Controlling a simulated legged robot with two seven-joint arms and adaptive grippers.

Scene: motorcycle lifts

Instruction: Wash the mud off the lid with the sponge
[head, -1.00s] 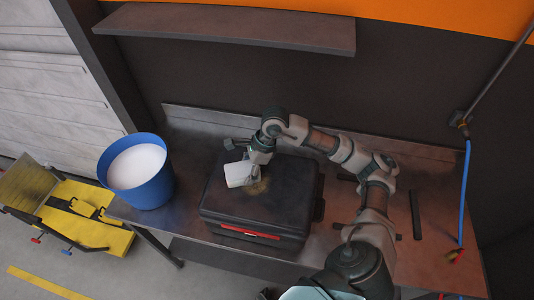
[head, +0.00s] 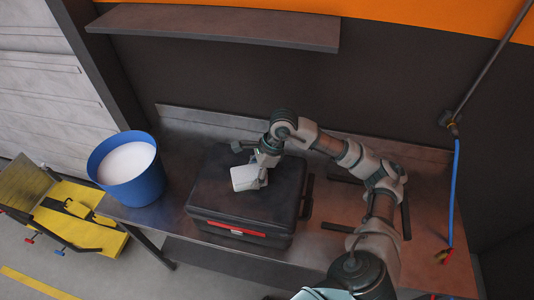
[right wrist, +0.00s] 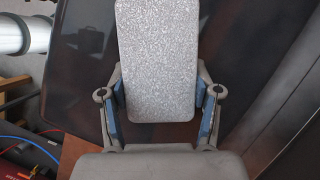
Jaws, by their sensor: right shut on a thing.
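The lid (head: 215,190) is the dark top of a black case with a red strip on its front, standing on the metal bench. My right gripper (head: 264,165) is shut on a pale sponge (head: 246,177) over the middle of the lid. In the right wrist view the sponge (right wrist: 157,60) is a light grey speckled block between the two fingers of that gripper (right wrist: 160,105). Whether it presses on the lid I cannot tell. No mud shows on the visible lid; the part under the sponge is hidden. My left gripper is not in view.
A blue bucket (head: 140,190) with whitish contents stands on the bench (head: 330,205) left of the case. A blue hose (head: 454,190) hangs at the right. A shelf (head: 220,30) juts out above. Dark bars lie right of the case.

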